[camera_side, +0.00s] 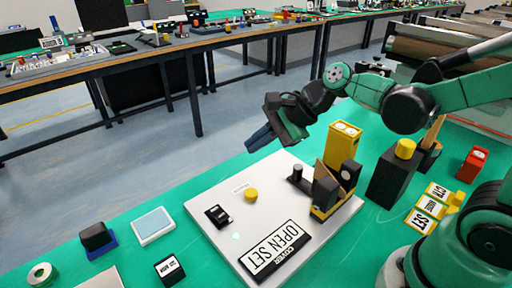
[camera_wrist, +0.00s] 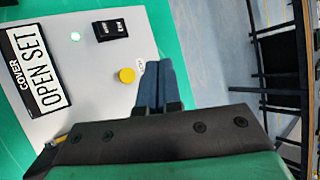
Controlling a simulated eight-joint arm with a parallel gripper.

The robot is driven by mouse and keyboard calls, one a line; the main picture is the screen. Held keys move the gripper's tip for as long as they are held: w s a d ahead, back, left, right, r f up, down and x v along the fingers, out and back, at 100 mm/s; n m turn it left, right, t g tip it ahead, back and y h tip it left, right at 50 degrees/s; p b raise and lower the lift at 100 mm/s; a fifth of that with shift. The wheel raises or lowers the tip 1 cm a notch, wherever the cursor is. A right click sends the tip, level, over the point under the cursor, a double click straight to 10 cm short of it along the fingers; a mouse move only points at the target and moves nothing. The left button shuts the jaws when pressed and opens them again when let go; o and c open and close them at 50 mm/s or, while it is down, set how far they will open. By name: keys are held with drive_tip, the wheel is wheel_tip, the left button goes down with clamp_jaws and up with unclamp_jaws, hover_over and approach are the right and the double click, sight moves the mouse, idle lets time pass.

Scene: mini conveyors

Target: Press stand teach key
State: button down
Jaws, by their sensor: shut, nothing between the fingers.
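A white stand plate (camera_side: 212,198) lies on the green table. It carries a round yellow button (camera_side: 251,195), which also shows in the wrist view (camera_wrist: 127,75) just left of my fingertips. A small label beside the button is partly hidden by my fingers in the wrist view and too small to read. A black switch block (camera_side: 218,215) sits near the button; it also shows in the wrist view (camera_wrist: 111,30). My gripper (camera_side: 258,140) is shut and empty, its blue fingers (camera_wrist: 158,75) together. In the side view it hangs above and behind the plate's far edge, apart from the button.
A sign reading OPEN SET COVER (camera_side: 275,248) lies on the plate's front. A black-and-yellow device (camera_side: 326,192) and a tall yellow box (camera_side: 343,146) stand at its right. A black post with a yellow top (camera_side: 395,175) stands farther right.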

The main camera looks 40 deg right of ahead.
sight(255, 192)
drive_tip(key=shift+w+a+m, duration=0.15)
drive_tip(key=shift+w+m, duration=0.05)
drive_tip(key=shift+m, duration=0.3)
drive_tip(key=shift+f, duration=0.1)
drive_tip(key=shift+f, duration=4.3)
drive_tip(key=shift+r, duration=2.5)
